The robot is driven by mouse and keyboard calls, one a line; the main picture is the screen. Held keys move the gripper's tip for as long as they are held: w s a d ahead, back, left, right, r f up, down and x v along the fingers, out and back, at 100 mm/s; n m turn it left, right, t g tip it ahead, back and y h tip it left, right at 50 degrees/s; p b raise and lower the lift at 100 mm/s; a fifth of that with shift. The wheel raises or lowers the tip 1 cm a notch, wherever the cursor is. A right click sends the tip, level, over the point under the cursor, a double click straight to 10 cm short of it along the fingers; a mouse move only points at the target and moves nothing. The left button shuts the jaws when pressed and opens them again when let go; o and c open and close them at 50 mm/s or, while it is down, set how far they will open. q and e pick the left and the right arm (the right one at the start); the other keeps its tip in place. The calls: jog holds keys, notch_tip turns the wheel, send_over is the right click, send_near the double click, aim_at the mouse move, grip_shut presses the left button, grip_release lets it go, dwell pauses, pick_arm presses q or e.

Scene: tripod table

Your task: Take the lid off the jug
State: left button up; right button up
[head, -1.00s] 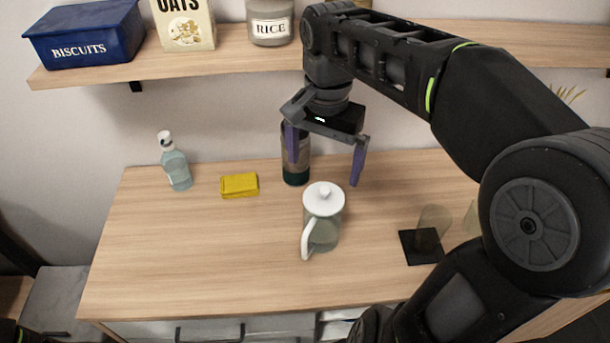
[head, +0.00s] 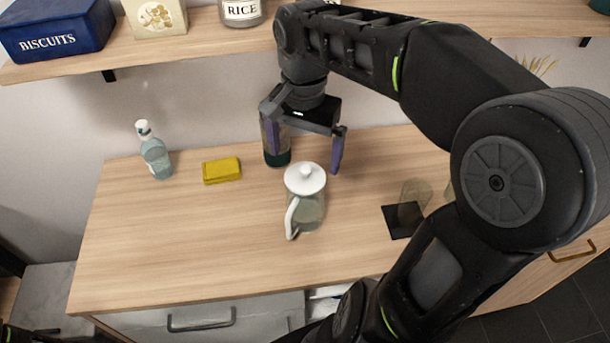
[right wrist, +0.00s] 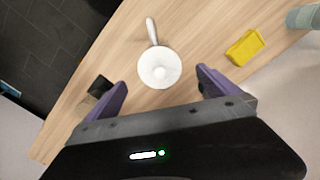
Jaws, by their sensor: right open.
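The jug (head: 309,212) stands upright on the wooden table, with clear greenish walls and a white handle toward the front left. Its white lid (head: 305,179) with a round knob sits on top. In the right wrist view the lid (right wrist: 159,68) shows from above, ahead of and between the fingers. My right gripper (head: 306,158) is open and empty, above and slightly behind the jug, touching nothing that I can see. It also shows in the right wrist view (right wrist: 161,88). My left gripper is not in view.
A dark-based bottle (head: 277,158) stands behind the jug, partly hidden by my gripper. A glass (head: 412,204) stands by a black coaster (head: 396,222) at right. A shelf (head: 190,46) runs above.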

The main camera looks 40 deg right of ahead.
aim_at(305, 168)
notch_tip(305, 168, down, 5)
jog(key=shift+d+r+p, duration=0.1)
jog(key=shift+p, duration=0.35)
dwell(0.3)
jog(key=c, duration=1.4)
jog(key=shift+r, duration=0.15)
jog(key=shift+c, duration=0.2)
notch_tip(305, 168, up, 10)
jog(key=shift+f, duration=0.15)
